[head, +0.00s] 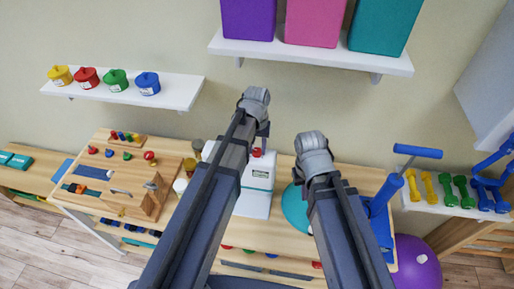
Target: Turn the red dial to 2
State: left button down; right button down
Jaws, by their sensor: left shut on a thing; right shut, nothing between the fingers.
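A white box-shaped device (254,203) with a green-edged label stands on the wooden table, mid-view. A small red part, which I take as the red dial (257,152), shows at its top. My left gripper (263,138) reaches down to this red part and is shut on it; the fingers are small and partly hidden by my arm. The dial's numbers and pointer cannot be read. My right gripper (301,174) is shut and empty, to the right of the device, above a turquoise ball-like thing (295,208).
A wooden activity board (120,190) with coloured knobs and latches is on the left of the table. A blue handled device (385,195) stands to the right. Dumbbells (460,188) are further right. Shelves hold coloured pots (148,83) and large boxes (313,20). A purple ball (416,267) is below.

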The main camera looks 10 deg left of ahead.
aim_at(257, 150)
pick_arm(q)
jog(key=shift+m, duration=1.6)
jog(key=shift+c, duration=2.3)
grip_release()
notch_tip(257, 150, up, 8)
jog(key=p, duration=0.8)
jog(key=shift+f, duration=0.1)
